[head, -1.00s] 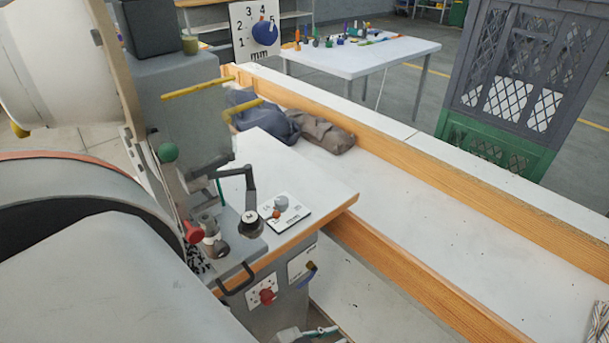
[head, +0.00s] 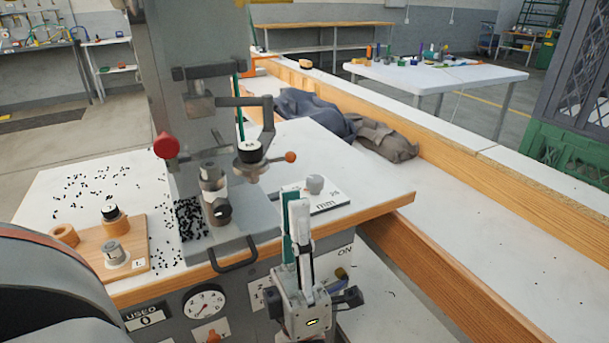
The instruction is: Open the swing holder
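The swing holder (head: 249,161) hangs on a grey crank arm (head: 252,101) fixed to the press column. My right gripper is out of view.
A red knob (head: 166,146) sticks out left of the column. A wooden block (head: 133,241) with dies is at left. A black handle (head: 232,254) juts from the front edge. Cloths (head: 385,141) lie behind.

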